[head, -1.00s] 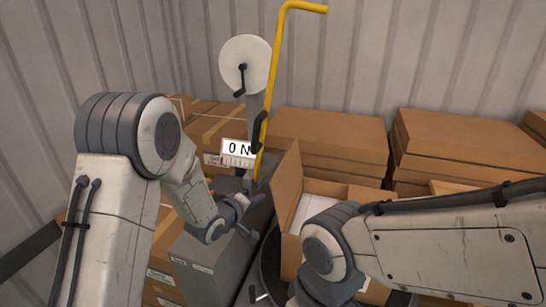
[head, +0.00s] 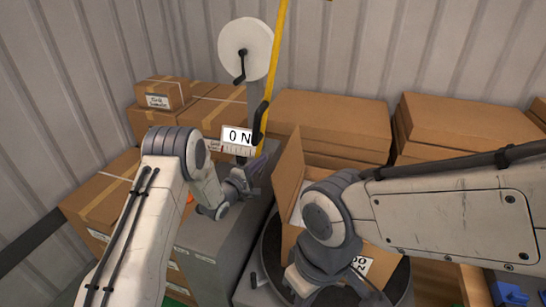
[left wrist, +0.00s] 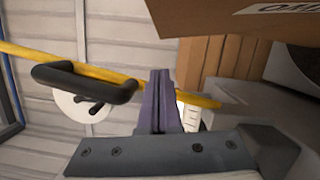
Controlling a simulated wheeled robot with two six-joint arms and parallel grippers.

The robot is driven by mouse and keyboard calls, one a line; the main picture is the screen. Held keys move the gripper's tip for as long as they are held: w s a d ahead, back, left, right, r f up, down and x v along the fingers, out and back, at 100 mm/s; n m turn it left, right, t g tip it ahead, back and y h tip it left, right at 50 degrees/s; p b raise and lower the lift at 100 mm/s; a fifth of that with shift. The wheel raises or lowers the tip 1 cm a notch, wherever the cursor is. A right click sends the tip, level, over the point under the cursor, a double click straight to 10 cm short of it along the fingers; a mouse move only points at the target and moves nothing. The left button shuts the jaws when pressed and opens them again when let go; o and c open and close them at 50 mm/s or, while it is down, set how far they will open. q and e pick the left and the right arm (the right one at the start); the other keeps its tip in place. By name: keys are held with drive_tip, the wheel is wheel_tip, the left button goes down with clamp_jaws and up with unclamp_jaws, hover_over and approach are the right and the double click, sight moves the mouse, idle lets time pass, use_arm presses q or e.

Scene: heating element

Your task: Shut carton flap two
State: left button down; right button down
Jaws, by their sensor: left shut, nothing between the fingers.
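The open brown carton (head: 291,240) stands on a dark round turntable (head: 272,268) in the head view. One flap (head: 288,174) stands up along its left side; I cannot tell which flap is number two. My right arm covers most of the carton's opening and its other flaps. My left gripper (head: 254,172) is shut and empty, left of the standing flap and apart from it. In the left wrist view its purple fingers (left wrist: 160,100) are pressed together, with a labelled brown cardboard face (left wrist: 225,18) above right. My right gripper's fingers are out of sight.
A grey stand (head: 200,258) with a white disc (head: 245,48), yellow lever (head: 273,70) and "0 N" display (head: 238,138) is close to my left gripper. Stacked closed cartons (head: 330,120) fill the back, against corrugated walls.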

use_arm(q)
drive_tip(key=d, duration=0.1)
drive_tip(key=d+p, duration=0.2)
drive_tip(key=d, duration=0.1)
drive_tip(key=shift+s+r, duration=0.4)
